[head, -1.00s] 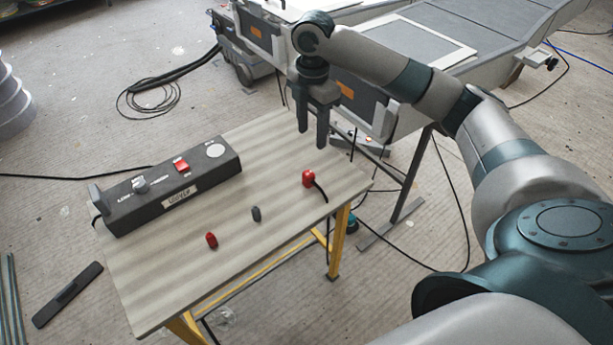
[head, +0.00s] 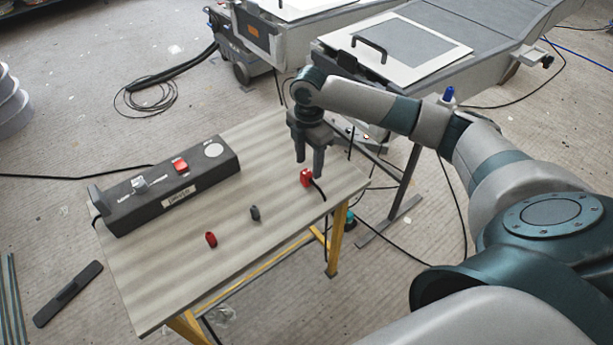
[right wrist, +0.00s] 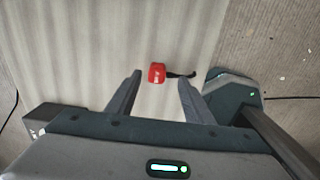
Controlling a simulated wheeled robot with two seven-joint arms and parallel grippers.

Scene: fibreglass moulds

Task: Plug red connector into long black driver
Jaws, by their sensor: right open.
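The red connector (head: 306,178) with a black cable stands near the right edge of the table. It also shows in the right wrist view (right wrist: 157,73), ahead of and between my fingertips. My right gripper (head: 309,170) is open and empty, pointing down just above the red connector; in the right wrist view its fingers (right wrist: 160,80) are spread. My left gripper is not in view.
A small red piece (head: 211,239) and a small dark grey piece (head: 255,213) stand on the striped table (head: 185,275). The table's middle is otherwise clear. Grey machinery (head: 400,50) stands behind the table, close to my right arm.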

